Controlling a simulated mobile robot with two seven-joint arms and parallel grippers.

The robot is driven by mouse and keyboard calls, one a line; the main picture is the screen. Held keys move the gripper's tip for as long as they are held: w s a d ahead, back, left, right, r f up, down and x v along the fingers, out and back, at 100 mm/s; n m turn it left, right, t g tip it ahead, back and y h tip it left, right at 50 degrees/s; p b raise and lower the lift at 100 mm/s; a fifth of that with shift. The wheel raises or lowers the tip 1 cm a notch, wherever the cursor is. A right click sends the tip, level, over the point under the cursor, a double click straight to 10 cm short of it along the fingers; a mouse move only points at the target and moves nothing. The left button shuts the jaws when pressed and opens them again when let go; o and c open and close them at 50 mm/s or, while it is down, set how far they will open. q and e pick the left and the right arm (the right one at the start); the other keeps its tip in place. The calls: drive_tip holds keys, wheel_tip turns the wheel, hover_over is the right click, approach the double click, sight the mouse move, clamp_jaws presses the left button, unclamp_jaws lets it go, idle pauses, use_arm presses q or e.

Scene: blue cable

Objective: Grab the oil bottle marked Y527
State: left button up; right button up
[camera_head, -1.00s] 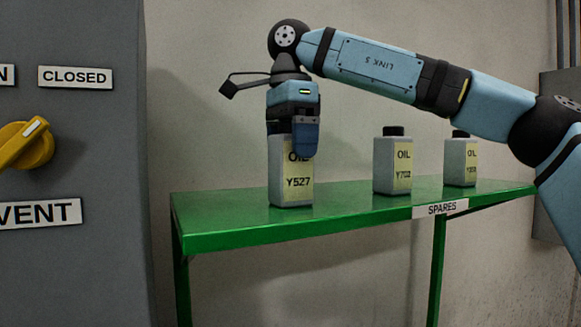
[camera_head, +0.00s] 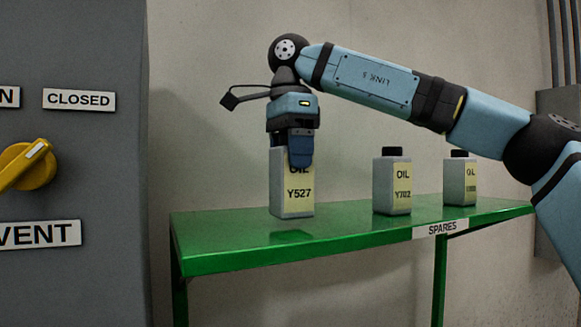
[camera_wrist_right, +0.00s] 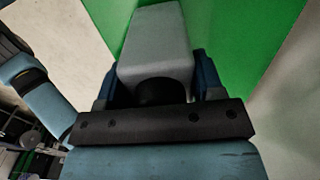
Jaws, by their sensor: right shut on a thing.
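The oil bottle marked Y527 (camera_head: 291,192) is grey with a pale yellow label. My right gripper (camera_head: 297,150) is shut on its top from above and hides the cap and part of the word OIL in the head view. The bottle hangs upright a little above the green shelf (camera_head: 215,256), with a dark shadow on the shelf below it. In the right wrist view the bottle (camera_wrist_right: 158,45) sits between the two blue fingers (camera_wrist_right: 155,85), its black cap toward the wrist. My left gripper is not in view.
Another oil bottle marked Y702 (camera_head: 391,185) and a third oil bottle (camera_head: 459,180), its number hard to read, stand to the right on the shelf. A SPARES label (camera_head: 441,230) is on the front edge. A grey cabinet (camera_head: 100,150) with a yellow knob (camera_head: 28,166) is at left.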

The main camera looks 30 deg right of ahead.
use_arm(q)
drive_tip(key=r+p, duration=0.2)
drive_tip(key=p, duration=0.1)
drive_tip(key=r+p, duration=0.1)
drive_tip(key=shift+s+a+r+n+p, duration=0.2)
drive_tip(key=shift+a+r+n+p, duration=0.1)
drive_tip(key=shift+p, duration=0.1)
use_arm(e)
wheel_tip(320, 180, up, 18)
drive_tip(key=shift+s+r, duration=0.15)
drive_tip(key=shift+r, duration=0.05)
